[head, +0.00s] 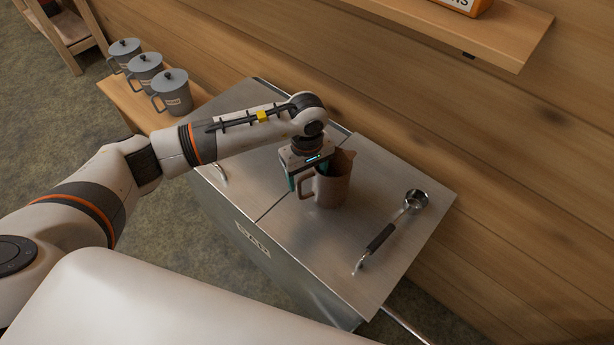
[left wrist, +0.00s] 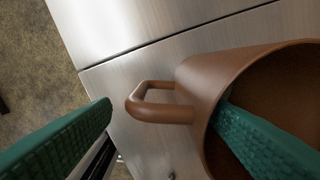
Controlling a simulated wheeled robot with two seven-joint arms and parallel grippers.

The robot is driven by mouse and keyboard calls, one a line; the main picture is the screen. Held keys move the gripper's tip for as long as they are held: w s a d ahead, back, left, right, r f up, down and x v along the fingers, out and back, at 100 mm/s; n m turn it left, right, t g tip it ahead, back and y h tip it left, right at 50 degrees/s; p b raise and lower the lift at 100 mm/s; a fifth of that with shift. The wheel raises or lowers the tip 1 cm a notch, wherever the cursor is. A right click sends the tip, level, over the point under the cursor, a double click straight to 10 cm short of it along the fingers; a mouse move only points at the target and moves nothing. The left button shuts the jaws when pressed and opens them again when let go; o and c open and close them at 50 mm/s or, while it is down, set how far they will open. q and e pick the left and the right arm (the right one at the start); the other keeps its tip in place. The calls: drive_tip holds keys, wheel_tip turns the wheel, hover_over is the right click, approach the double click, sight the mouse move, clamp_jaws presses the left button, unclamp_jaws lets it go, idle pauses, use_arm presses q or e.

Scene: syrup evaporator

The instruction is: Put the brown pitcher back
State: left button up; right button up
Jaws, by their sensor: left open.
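The brown pitcher (head: 334,188) stands upright on the metal top of the evaporator (head: 365,165), with its handle toward the left. My left gripper (head: 303,187) is above and at the pitcher's handle side, pointing down and open. In the left wrist view, one green finger reaches into the mouth of the pitcher (left wrist: 200,85) and the other is outside, beyond the handle (left wrist: 150,100). The pitcher's wall and handle lie between the fingers, not clamped. My right gripper does not show.
A ladle (head: 381,237) with a dark grip lies on the top, right of the pitcher. Several grey lidded mugs (head: 173,92) stand on a wooden bench at the upper left. A wooden shelf (head: 480,35) juts from the plank wall.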

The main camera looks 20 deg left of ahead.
use_arm(q)
wheel_tip(320, 180, up, 11)
drive_tip(key=b, duration=0.2)
drive_tip(key=shift+f, duration=0.1)
idle(0.4)
